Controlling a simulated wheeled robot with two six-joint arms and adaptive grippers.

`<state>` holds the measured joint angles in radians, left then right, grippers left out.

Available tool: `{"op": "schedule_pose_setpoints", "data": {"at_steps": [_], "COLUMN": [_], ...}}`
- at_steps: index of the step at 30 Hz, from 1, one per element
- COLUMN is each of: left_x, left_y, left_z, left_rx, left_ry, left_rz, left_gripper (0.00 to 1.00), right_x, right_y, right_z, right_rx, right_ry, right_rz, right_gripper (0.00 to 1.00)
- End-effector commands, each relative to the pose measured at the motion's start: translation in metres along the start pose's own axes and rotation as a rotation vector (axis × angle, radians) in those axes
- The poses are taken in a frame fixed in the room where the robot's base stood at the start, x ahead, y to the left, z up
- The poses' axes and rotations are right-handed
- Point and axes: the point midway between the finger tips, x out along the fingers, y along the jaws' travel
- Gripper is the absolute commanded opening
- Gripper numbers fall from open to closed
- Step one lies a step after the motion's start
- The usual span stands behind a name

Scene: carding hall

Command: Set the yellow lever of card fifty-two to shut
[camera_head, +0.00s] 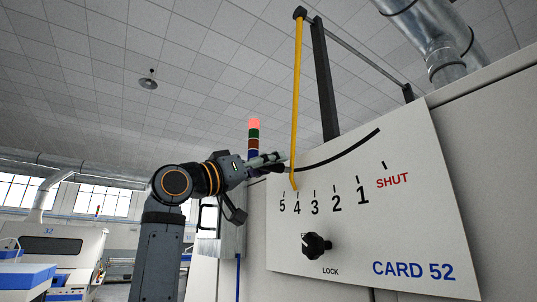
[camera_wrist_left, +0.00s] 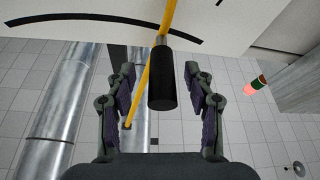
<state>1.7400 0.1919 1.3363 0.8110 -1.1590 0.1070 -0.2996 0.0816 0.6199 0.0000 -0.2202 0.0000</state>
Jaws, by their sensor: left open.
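The yellow lever (camera_head: 296,100) hangs from a pivot at the top of the machine, and its lower tip points near the 4 mark. The white scale panel (camera_head: 420,240) reads 5, 4, 3, 2, 1, SHUT from left to right, with CARD 52 below. My left gripper (camera_head: 272,163) is at the left edge of the panel by the lever's lower part. In the left wrist view the lever's black handle (camera_wrist_left: 161,88) lies between the open fingers, with gaps on both sides. The head view hardly shows the handle behind the fingers. My right gripper is not in view.
A black knob (camera_head: 316,244) marked LOCK sticks out of the panel below the scale. A curved black line (camera_head: 345,150) runs above the numbers. A signal tower (camera_head: 254,135) with a lit red top stands behind my left gripper. Other machines (camera_head: 50,245) stand at the far left.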

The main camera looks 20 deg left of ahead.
Motion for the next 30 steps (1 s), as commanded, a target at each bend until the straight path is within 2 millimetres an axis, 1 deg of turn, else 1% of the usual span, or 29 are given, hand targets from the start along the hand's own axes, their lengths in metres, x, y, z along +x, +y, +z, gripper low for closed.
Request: {"op": "schedule_pose_setpoints", "data": {"at_steps": [2,8,11,20,27,29,30], "left_x": [0.0030,0.0028,0.0027,0.0026,0.0025,0.0008,-0.0017], "left_y": [-0.0001,-0.0003,-0.0002,-0.0002,0.0000,0.0033,0.0084], "left_z": [0.0000,0.0011,0.0010,0.0008,0.0009,0.0021,0.0036], "left_rx": [0.000,0.000,0.000,0.000,0.000,-0.002,-0.004], "left_ry": [0.000,0.000,0.000,0.000,0.001,0.000,-0.001], "left_rz": [0.000,0.000,0.000,0.000,0.000,0.000,0.000], "left_gripper": [0.53,0.53,0.41,0.00,0.00,0.00,0.00], "right_x": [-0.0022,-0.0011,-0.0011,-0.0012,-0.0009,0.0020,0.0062], "right_y": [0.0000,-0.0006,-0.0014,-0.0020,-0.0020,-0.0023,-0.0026], "right_z": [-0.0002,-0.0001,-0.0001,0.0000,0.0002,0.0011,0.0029], "right_rx": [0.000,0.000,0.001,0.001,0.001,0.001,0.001], "right_ry": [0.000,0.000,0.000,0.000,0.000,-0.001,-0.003], "right_rz": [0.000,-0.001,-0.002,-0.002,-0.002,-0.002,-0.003], "right_gripper": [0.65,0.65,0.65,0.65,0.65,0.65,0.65]}}
